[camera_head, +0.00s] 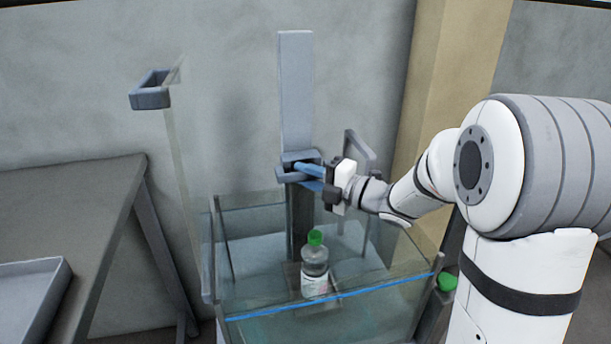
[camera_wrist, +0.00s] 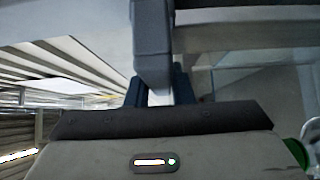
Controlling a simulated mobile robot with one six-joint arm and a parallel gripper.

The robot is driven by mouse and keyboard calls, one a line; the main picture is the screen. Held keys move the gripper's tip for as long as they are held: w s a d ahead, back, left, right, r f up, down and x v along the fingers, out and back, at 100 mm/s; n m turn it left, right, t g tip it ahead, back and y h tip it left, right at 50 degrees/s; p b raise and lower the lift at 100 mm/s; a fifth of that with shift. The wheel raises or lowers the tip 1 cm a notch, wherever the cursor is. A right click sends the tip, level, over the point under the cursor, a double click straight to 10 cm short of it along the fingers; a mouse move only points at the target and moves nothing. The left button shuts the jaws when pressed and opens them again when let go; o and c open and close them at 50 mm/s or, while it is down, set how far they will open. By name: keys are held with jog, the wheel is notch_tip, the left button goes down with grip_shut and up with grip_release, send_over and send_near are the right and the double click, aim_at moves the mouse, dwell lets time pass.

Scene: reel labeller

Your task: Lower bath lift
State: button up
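The bath lift is a grey upright column (camera_head: 296,90) with a grey bracket-like handle (camera_head: 290,168) on it, behind a clear-walled bath (camera_head: 255,320). My gripper (camera_head: 310,172) is at this handle, its two blue fingers reaching to it from the right. In the wrist view, the fingers (camera_wrist: 160,92) lie close against both sides of the grey handle bar (camera_wrist: 152,50), so the gripper looks shut on it; the bar hides the fingertips. A clear bottle with a green cap (camera_head: 315,268) stands upright inside the bath, at the foot of the column.
A grey table (camera_head: 75,200) with a shallow tray (camera_head: 35,295) stands at the left. A grey bracket (camera_head: 150,95) sits up at the upper left, beside a clear panel. A grey frame (camera_head: 358,150) rises behind my wrist.

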aim_at(307, 191)
grip_shut()
jog(key=shift+f, duration=0.1)
notch_tip(307, 191, down, 4)
jog(key=b, duration=0.4)
jog(key=shift+f, duration=0.15)
jog(key=o, duration=0.5)
grip_release()
